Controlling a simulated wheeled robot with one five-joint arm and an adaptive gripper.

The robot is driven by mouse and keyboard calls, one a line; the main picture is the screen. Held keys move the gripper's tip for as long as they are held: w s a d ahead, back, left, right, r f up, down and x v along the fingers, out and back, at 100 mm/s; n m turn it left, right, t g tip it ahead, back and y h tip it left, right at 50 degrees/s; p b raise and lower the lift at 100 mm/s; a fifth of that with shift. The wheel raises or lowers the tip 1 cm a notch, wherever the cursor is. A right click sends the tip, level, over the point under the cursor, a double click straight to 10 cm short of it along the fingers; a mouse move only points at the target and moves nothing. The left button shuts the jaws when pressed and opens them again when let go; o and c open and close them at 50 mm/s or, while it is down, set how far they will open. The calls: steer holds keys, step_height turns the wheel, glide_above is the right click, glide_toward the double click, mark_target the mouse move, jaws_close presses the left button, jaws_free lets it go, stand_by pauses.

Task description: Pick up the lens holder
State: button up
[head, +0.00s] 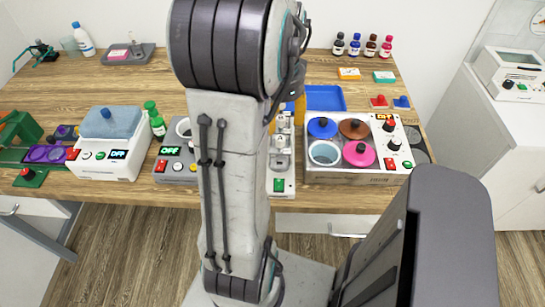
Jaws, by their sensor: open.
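I cannot make out for certain which thing is the lens holder. A small teal and black stand-like piece (38,50) at the back left of the table may be it, but it is too small to tell. A purple piece with two round parts (47,154) lies at the front left, beside a green device. My arm rises through the middle of the head view and hides part of the table. My gripper does not show in this view.
The wooden table (130,82) carries a white device with a blue top (108,121), a grey device (174,169), a white unit with coloured round tops (356,180), a blue tray (325,97) and several small bottles (355,46). A white cabinet (490,135) stands at the right.

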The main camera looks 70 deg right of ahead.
mark_target(280, 138)
steer(key=m, duration=0.4)
steer(key=shift+a+f+m, duration=0.1)
steer(key=shift+a+m, duration=0.2)
steer(key=shift+f, duration=3.6)
steer(key=shift+c, duration=0.4)
jaws_close()
